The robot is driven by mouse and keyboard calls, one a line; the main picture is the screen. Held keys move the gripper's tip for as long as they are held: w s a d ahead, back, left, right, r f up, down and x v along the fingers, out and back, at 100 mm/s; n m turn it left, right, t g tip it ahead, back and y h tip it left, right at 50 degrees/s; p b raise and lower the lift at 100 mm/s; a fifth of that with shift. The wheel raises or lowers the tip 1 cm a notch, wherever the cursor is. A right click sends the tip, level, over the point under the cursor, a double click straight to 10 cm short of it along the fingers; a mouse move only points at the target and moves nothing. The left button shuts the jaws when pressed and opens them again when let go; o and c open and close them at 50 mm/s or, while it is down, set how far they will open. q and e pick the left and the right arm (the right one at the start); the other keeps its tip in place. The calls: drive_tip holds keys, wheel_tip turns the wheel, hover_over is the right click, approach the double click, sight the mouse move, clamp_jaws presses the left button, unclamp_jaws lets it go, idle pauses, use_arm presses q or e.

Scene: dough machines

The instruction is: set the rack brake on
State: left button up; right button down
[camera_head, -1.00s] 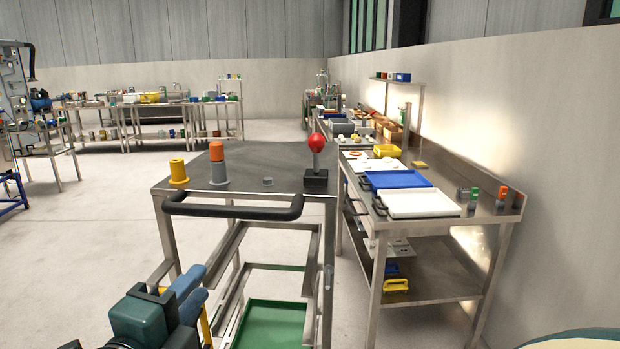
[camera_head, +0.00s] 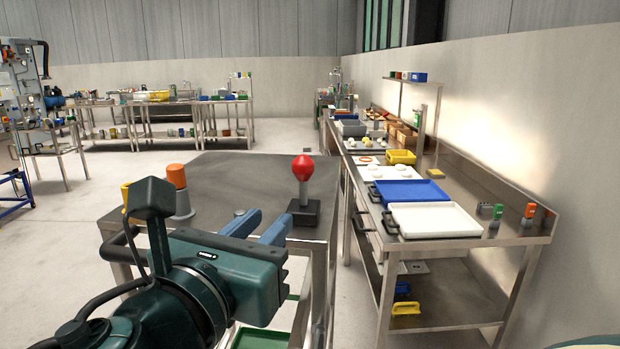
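The rack (camera_head: 250,170) is a metal trolley with a dark grey top, a black push handle (camera_head: 118,247) and a green tray (camera_head: 262,338) low inside. On its top right stands an upright lever with a red knob (camera_head: 303,168) on a black base (camera_head: 304,212), which looks like the brake. My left gripper (camera_head: 262,226) is over the near part of the top, left of the lever. Its two blue fingers are apart, with nothing seen between them, and point toward the lever base without clearly touching it. My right gripper is not in view.
An orange-topped grey piece (camera_head: 178,190) and a yellow piece (camera_head: 126,190), partly hidden by my arm, stand on the top's left. A steel bench at right holds a white tray (camera_head: 436,220) and a blue tray (camera_head: 410,192). Open floor lies left.

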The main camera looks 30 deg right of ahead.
sight(302, 187)
use_arm(q)
drive_tip(key=p+x, duration=0.3)
drive_tip(key=x, duration=0.9)
drive_tip(key=shift+w+d, duration=0.25)
drive_tip(key=shift+d, duration=0.05)
drive_tip(key=shift+c, duration=0.5)
clamp_jaws()
